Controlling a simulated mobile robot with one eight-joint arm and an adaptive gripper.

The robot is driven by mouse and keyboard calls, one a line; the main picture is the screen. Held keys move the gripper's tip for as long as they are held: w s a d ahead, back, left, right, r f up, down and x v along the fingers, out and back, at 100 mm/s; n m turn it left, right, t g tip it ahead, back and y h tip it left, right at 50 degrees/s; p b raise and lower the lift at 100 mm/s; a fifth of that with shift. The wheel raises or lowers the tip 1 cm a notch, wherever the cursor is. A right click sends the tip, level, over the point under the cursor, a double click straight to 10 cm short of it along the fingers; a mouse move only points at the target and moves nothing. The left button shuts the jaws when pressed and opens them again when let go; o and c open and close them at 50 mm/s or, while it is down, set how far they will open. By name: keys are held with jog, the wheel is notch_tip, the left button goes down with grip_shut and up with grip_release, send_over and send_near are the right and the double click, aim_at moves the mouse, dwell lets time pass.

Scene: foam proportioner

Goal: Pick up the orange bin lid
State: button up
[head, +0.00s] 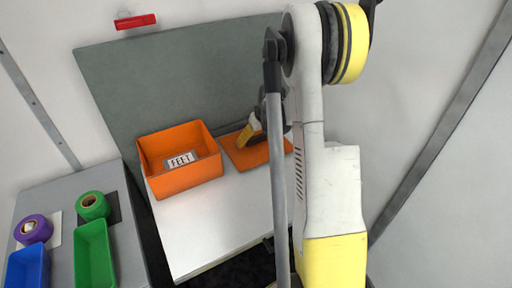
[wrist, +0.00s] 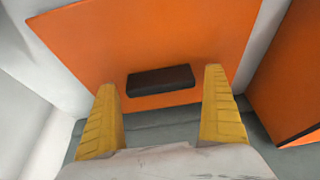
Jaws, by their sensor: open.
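The orange bin lid (head: 243,153) lies flat on the white table, just right of the orange bin (head: 180,181). In the wrist view the lid (wrist: 170,40) fills the upper middle, with a dark handle block (wrist: 160,81) near its lower edge. My gripper (wrist: 162,83) is open, with one yellow finger on each side of the handle as seen from the wrist. The fingers appear apart from the handle; their height above the lid is unclear. In the head view my gripper (head: 247,133) is over the lid, and my arm partly hides the lid's right side.
The orange bin, labelled FEET, stands close beside the lid; its wall (wrist: 285,80) shows at the right of the wrist view. A grey panel (head: 180,75) rises behind the table (head: 205,235). A grey side table at left holds green (head: 95,255) and blue bins and tape rolls.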

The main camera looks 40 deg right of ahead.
jog(key=shift+r, duration=0.1)
jog(key=c, duration=1.2)
jog(key=shift+c, duration=0.2)
